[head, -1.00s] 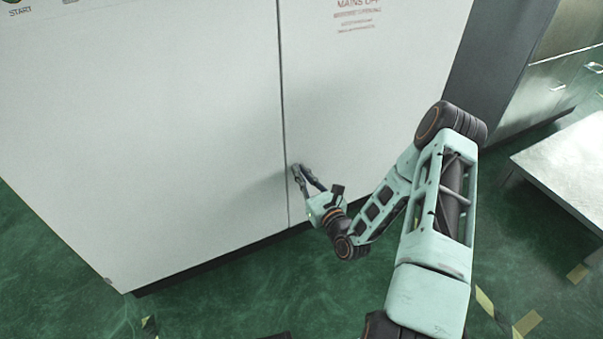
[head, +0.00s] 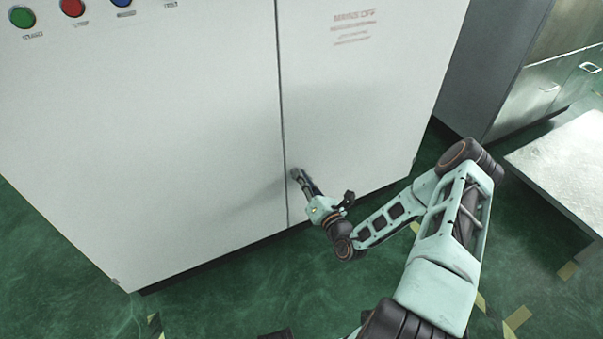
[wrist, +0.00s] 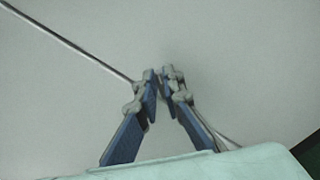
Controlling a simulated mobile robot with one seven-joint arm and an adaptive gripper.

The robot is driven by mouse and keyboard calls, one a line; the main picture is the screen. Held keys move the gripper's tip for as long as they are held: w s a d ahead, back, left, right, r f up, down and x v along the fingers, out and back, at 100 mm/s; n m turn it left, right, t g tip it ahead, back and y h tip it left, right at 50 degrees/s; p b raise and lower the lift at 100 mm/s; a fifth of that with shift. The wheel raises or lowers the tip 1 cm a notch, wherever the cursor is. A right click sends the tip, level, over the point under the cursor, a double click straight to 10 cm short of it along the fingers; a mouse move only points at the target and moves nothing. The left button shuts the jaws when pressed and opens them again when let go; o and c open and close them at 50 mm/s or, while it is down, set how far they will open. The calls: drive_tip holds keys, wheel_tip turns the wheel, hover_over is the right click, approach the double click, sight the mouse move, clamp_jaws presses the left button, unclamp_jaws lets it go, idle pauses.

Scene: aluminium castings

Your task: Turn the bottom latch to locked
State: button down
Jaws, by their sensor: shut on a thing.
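The bottom latch (head: 294,172) is a small dark grey piece low on the white cabinet, at the door seam. My gripper (head: 300,178) reaches it from the lower right and is shut on it. In the wrist view, the blue-grey fingers of my gripper (wrist: 159,82) converge at the seam. They hide most of the latch there, so I cannot read its angle or whether it is locked.
The white cabinet (head: 150,130) fills the left and middle, with green, red and blue buttons (head: 72,7) at its top left. A metal cabinet (head: 540,85) and a low pale platform (head: 565,165) stand at the right. Green floor (head: 230,300) lies in front.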

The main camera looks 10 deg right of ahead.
drive_tip(key=shift+d+f+m+p, duration=0.15)
drive_tip(key=shift+m+p, duration=0.55)
drive_tip(key=shift+m, duration=1.4)
drive_tip(key=c, duration=2.1)
unclamp_jaws()
drive_tip(key=v, duration=0.7)
drive_tip(key=shift+s, duration=0.2)
